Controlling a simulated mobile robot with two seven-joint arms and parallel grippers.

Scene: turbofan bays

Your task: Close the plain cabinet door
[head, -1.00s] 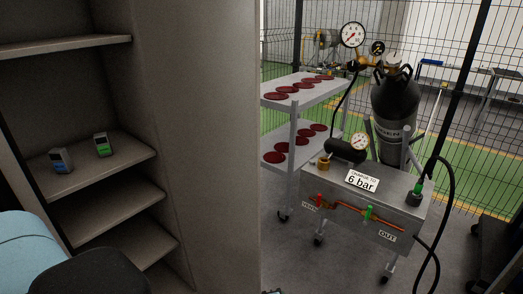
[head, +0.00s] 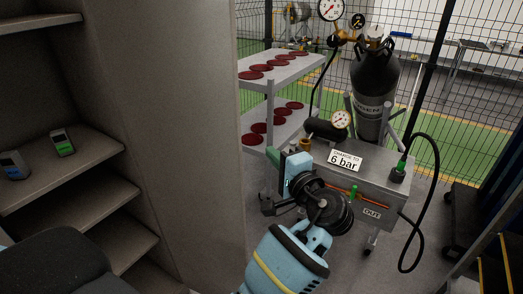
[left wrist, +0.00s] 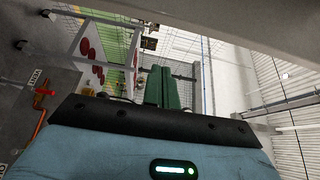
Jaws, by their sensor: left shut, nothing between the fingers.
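The plain cabinet door (head: 195,130) is the tall grey-brown panel standing open in the middle-left of the head view. The open cabinet's shelves (head: 75,165) show to its left. My left gripper (head: 273,157) is just right of the door's free edge, its green fingers pointing up and away, shut and empty. In the head view a small gap shows between the fingers and the door edge. The shut green fingers also show in the left wrist view (left wrist: 164,88), below a grey panel that crosses the top. My right gripper is not in view.
Two small handheld devices, one green (head: 63,142) and one blue (head: 14,165), lie on a shelf. A grey pressure cart (head: 375,185) with a gas cylinder (head: 372,85) stands beyond my left gripper. A rack of red discs (head: 270,85) stands behind the door edge.

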